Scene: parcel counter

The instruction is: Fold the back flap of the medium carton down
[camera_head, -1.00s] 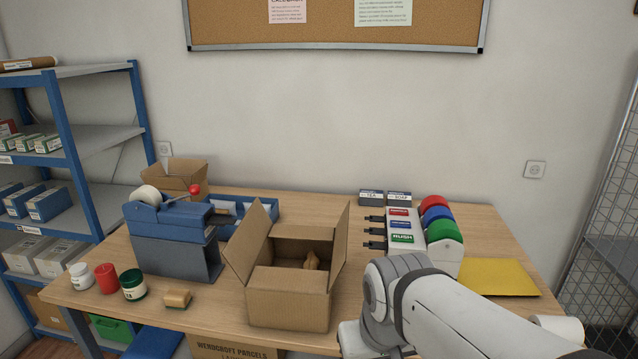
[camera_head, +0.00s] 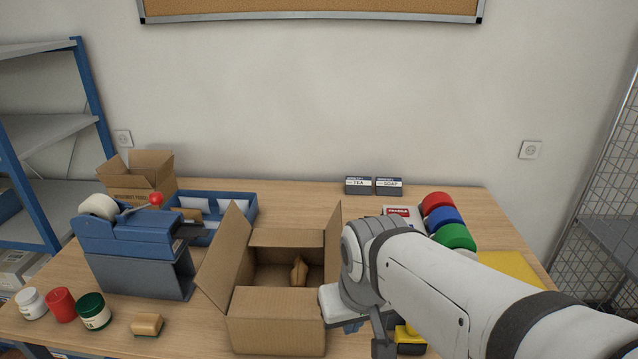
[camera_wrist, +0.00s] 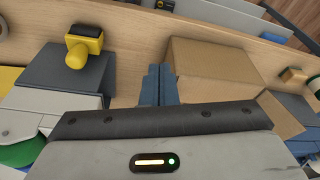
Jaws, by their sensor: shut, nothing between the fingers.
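The medium carton (camera_head: 278,325) stands open on the counter with a brown object (camera_head: 299,272) inside. Its left flap leans outward and its right flap stands up. Its front flap lies inward over the near part of the opening. A strip of cardboard at the back edge looks like the back flap (camera_head: 287,238); its exact angle is unclear. My gripper is to the right of the carton, mostly hidden by my arm in the head view. In the wrist view my gripper (camera_wrist: 158,78) is shut and empty, its blue fingers beside the carton (camera_wrist: 212,62).
A tape dispenser (camera_head: 135,245) and blue tray (camera_head: 235,212) stand left of the carton, a smaller carton (camera_head: 140,180) behind them. Coloured rolls (camera_head: 445,218) are at right. A yellow-handled stamp (camera_wrist: 85,48) lies near my gripper. The counter behind the carton is mostly clear.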

